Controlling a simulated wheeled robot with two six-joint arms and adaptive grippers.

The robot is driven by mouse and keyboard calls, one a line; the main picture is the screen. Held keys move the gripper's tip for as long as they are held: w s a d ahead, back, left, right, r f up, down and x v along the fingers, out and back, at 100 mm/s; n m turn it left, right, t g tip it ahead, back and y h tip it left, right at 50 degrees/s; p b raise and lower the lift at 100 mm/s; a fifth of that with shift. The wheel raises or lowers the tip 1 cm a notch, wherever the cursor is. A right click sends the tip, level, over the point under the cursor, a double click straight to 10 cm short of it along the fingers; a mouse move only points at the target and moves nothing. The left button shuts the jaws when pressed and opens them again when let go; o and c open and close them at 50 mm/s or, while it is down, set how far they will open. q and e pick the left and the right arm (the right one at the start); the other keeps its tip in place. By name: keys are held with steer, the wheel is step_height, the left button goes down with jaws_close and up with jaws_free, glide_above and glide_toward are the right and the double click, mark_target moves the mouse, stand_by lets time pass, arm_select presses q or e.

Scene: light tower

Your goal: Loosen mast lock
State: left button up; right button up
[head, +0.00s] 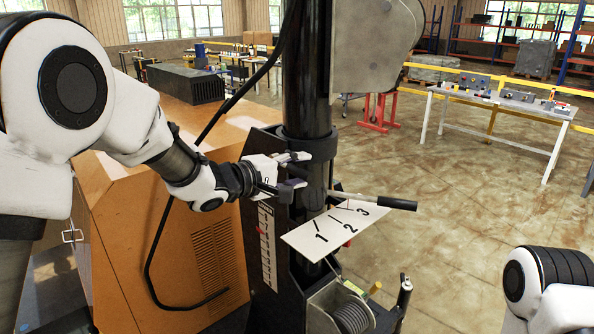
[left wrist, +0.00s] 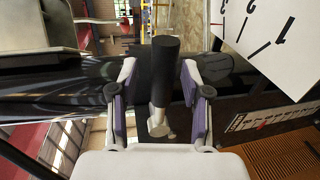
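The black mast (head: 306,80) stands upright with a dark collar (head: 322,148) around it. My left gripper (head: 297,171) is at the mast just below the collar, its fingers spread. In the left wrist view, a black handle on a metal stem (left wrist: 166,72) stands between the open fingers (left wrist: 157,98), with a gap on each side. My gripper hides this handle in the head view. A lever with a black grip (head: 388,203) sticks out to the right over a white plate marked 1, 2, 3 (head: 312,243). My right gripper is out of view.
An orange generator housing (head: 150,230) stands left of the mast, with a black cable hanging in front. A cable reel (head: 352,314) sits below the plate. The floor at right is clear.

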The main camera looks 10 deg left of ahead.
arm_select(q)
steer(key=v, duration=1.1)
steer(key=shift+s+a, duration=0.2)
steer(key=shift+s, duration=0.1)
